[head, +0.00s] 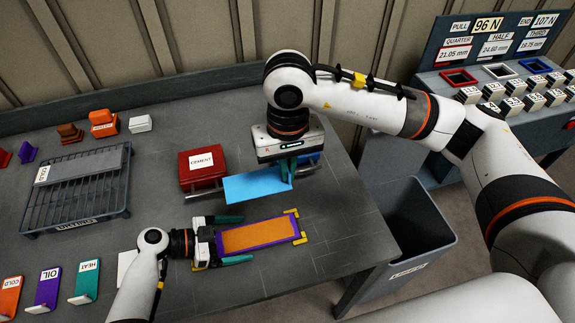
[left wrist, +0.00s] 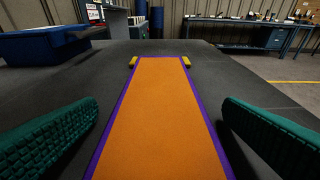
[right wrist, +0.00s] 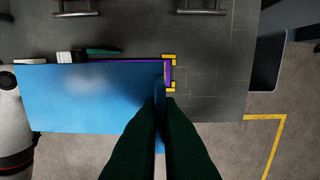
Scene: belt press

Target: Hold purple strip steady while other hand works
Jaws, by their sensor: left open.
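The purple strip (head: 262,237), with an orange top face and purple edges, lies flat on the table between yellow corner brackets. In the left wrist view the strip (left wrist: 166,110) runs away from me down the middle. My left gripper (head: 236,239) is open, one teal finger along each side of the strip, with a visible gap to both edges. My right gripper (head: 292,169) is shut on a blue sheet (head: 255,187) and holds it above the table, behind the strip. In the right wrist view the blue sheet (right wrist: 80,98) hides most of the strip.
A red cement box (head: 201,166) stands behind the blue sheet. A wire rack (head: 75,187) and labelled blocks, oil (head: 47,287) and heat (head: 86,282) among them, are at the left. A grey bin (head: 408,238) stands beyond the table's right edge. Table right of the strip is clear.

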